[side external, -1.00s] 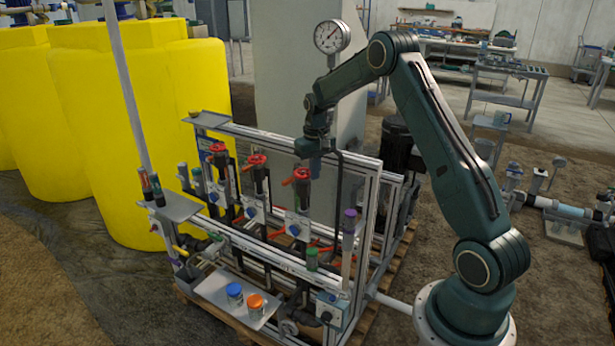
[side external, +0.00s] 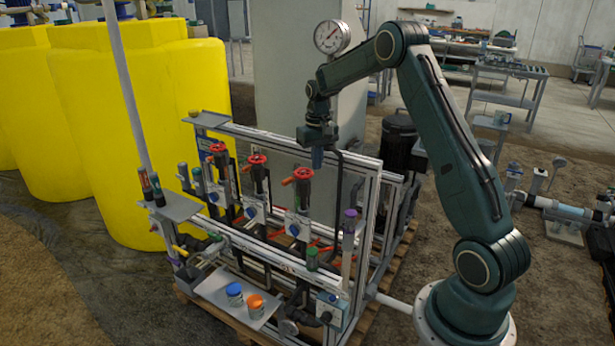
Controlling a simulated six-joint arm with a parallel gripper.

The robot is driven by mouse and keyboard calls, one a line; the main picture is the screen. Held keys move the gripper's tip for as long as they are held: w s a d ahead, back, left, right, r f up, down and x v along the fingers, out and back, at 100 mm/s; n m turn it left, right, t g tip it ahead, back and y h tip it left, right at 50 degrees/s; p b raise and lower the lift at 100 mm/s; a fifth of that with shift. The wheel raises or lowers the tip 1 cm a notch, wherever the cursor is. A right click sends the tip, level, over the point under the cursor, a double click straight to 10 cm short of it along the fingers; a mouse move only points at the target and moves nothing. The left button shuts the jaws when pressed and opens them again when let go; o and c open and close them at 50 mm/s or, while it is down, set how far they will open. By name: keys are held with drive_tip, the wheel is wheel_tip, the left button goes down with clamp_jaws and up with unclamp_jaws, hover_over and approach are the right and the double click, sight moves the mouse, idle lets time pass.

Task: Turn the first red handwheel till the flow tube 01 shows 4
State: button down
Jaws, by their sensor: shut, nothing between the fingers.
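Three red handwheels stand in a row on top of dark valves on the skid frame: a left one (side external: 218,148), a middle one (side external: 257,160) and a right one (side external: 302,174). Which of them counts as the first, and which tube is flow tube 01, I cannot tell from this view; no reading is legible. My gripper (side external: 317,166) points down, shut and empty, just right of and above the right handwheel. It looks apart from the wheel.
The skid's metal frame (side external: 290,150) has a rear top rail close below my gripper. A dark bent pipe (side external: 339,190) stands just right of it. A front tray (side external: 214,290) bears a blue-capped jar (side external: 234,294) and an orange-capped jar (side external: 256,305). Yellow tanks (side external: 140,120) stand left.

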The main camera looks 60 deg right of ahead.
sight(304, 173)
wheel_tip(304, 173, up, 2)
drive_tip(key=shift+r, duration=0.2)
idle(0.3)
drive_tip(key=w+a, duration=0.1)
drive_tip(key=w+a+r, duration=0.1)
drive_tip(key=a, duration=0.1)
drive_tip(key=shift+w+a, duration=0.15)
drive_tip(key=shift+f, duration=0.15)
drive_tip(key=shift+f, duration=3.35)
drive_tip(key=shift+w+d, duration=0.1)
drive_tip(key=shift+d, duration=0.1)
